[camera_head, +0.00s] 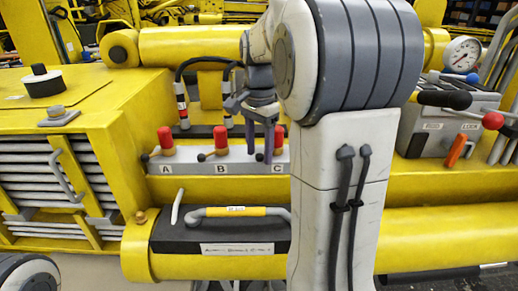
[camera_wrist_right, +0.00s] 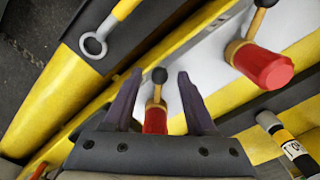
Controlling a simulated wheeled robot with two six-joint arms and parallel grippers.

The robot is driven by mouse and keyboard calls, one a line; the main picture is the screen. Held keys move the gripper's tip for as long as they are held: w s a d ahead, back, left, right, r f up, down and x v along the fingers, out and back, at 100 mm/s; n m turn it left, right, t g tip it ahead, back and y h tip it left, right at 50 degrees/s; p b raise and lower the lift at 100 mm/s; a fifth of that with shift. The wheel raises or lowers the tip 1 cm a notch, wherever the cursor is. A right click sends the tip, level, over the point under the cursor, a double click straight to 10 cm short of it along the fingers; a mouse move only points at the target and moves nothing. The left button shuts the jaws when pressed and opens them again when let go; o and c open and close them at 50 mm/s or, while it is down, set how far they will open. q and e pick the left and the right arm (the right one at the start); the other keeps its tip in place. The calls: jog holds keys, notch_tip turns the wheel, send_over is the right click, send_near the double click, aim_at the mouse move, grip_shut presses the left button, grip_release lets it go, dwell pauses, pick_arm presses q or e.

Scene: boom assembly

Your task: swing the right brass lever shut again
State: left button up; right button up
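Three brass levers with black knobs and red caps stand in a row on a grey panel marked A, B and C. The right brass lever, at C, has its red cap (camera_head: 279,141) partly behind my right gripper (camera_head: 259,156). In the right wrist view this lever's black knob (camera_wrist_right: 159,75) and red cap (camera_wrist_right: 155,120) show between the two purple fingers of my right gripper (camera_wrist_right: 160,75). The fingers are open, with a visible gap on both sides of the lever. Whether either finger touches it I cannot tell. My left gripper is out of view.
Lever B's red cap (camera_head: 220,137) and lever A's red cap (camera_head: 166,140) stand to the left; a neighbouring red cap (camera_wrist_right: 262,66) shows in the wrist view. A grey bar handle (camera_head: 238,212) lies below the panel. A grey box (camera_head: 440,128) with levers stands right.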

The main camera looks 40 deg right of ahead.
jog(key=shift+r, duration=0.1)
notch_tip(320, 180, up, 10)
jog(key=shift+r+b, duration=0.15)
jog(key=shift+b, duration=0.25)
dwell(0.6)
jog(key=s+a+f+n+b, duration=0.1)
jog(key=a+f+n+b, duration=0.1)
jog(key=a+f+n, duration=0.45)
jog(key=s+a+f+n+b, duration=0.15)
jog(key=a+f+n, duration=0.25)
jog(key=a+f, duration=0.55)
jog(key=s+a+f+n+y+b, duration=0.1)
jog(key=s+a+f+n+b, duration=0.3)
jog(key=s+a+f+n, duration=0.9)
jog(key=shift+s+f, duration=0.55)
jog(key=shift+s, duration=0.65)
jog(key=shift+a, duration=0.1)
